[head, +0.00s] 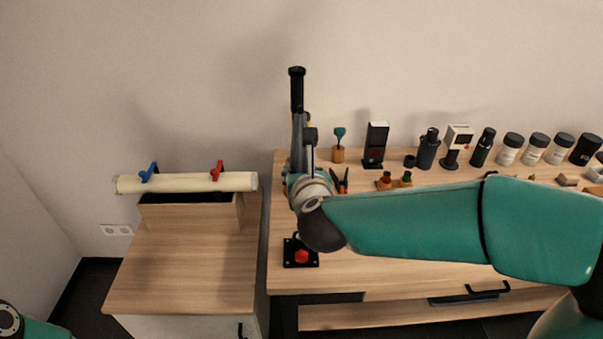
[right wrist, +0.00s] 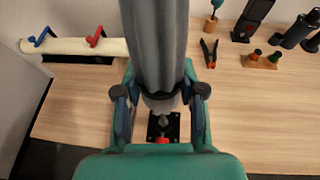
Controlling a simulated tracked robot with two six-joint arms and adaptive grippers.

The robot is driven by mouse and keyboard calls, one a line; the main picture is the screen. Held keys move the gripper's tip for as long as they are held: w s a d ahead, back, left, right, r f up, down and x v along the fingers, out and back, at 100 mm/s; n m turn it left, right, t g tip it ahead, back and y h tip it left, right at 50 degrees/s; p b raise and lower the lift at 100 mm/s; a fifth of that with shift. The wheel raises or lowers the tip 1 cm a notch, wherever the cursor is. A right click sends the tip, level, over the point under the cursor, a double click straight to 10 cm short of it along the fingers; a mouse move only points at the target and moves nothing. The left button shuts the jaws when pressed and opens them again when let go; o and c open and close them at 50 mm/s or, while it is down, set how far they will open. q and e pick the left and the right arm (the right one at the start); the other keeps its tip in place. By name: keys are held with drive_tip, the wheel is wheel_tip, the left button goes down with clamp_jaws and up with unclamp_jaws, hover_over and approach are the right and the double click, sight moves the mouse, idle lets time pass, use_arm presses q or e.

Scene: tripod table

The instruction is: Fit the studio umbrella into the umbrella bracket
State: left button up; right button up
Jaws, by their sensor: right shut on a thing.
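The studio umbrella (head: 297,92) is folded and roughly upright, with a black upper end and a grey body. My right gripper (head: 308,148) is shut on it; my wrist hides its lower part. In the right wrist view the gripper (right wrist: 160,92) has a finger on each side of the grey umbrella (right wrist: 162,45). Its narrow lower tip points down at the umbrella bracket (right wrist: 174,124). The bracket (head: 290,252), a black plate with a red knob, lies on the bench below my wrist. I cannot tell whether the tip is in the bracket. My left gripper is out of view.
The wooden bench (head: 400,238) has a row of bottles, a black-and-white box (head: 376,146) and small tools along its back. Pliers (head: 340,182) lie behind my wrist. At the left, a cream roll (head: 190,182) with blue and red clamps rests on a cabinet (head: 185,270).

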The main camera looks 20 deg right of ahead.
drive_tip(key=shift+b, duration=0.55)
idle(0.9)
drive_tip(key=shift+f+b, duration=3.25)
drive_tip(key=shift+b, duration=0.45)
drive_tip(key=o, duration=1.3)
drive_tip(key=shift+s+r, duration=0.1)
drive_tip(key=v, duration=1.1)
drive_tip(key=shift+s, duration=0.35)
drive_tip(key=shift+r, duration=0.1)
